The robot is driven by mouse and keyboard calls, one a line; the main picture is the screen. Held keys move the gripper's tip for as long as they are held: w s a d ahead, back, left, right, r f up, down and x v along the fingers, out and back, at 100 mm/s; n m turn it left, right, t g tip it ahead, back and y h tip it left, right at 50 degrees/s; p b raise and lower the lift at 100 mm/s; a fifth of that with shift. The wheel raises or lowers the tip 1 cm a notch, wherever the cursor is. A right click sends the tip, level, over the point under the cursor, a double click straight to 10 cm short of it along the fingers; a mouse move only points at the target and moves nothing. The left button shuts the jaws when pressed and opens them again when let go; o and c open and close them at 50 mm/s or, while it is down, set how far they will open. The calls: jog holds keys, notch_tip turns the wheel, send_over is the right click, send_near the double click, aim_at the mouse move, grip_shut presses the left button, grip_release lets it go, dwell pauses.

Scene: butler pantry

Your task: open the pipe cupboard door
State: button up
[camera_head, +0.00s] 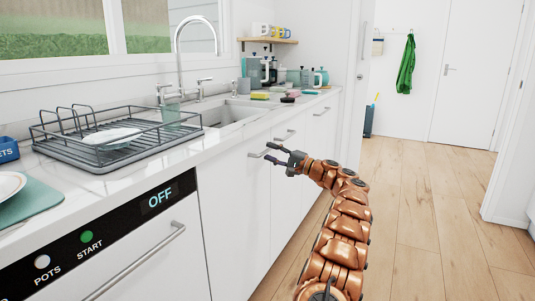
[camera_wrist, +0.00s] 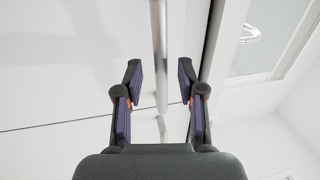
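A white cupboard door (camera_head: 228,215) under the sink is shut, flush with its neighbours. No label shows on it, so I cannot tell from the pictures alone that it is the pipe cupboard. Its bar handle (camera_head: 257,154) sits near the top edge. My gripper (camera_head: 268,154) is at this handle with its fingers open. In the wrist view the handle (camera_wrist: 159,40) runs between the two open fingertips (camera_wrist: 159,78), with a gap visible on both sides. I cannot tell how deep the bar lies between the fingers.
More white doors with bar handles (camera_head: 284,135) continue to the right. A dishwasher (camera_head: 150,245) with an OFF display is at the left. The counter above holds a dish rack (camera_head: 100,160) and the sink (camera_head: 225,114). The wooden floor (camera_head: 415,215) at the right is clear.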

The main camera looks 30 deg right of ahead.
jog(key=shift+x, duration=1.05)
grip_shut()
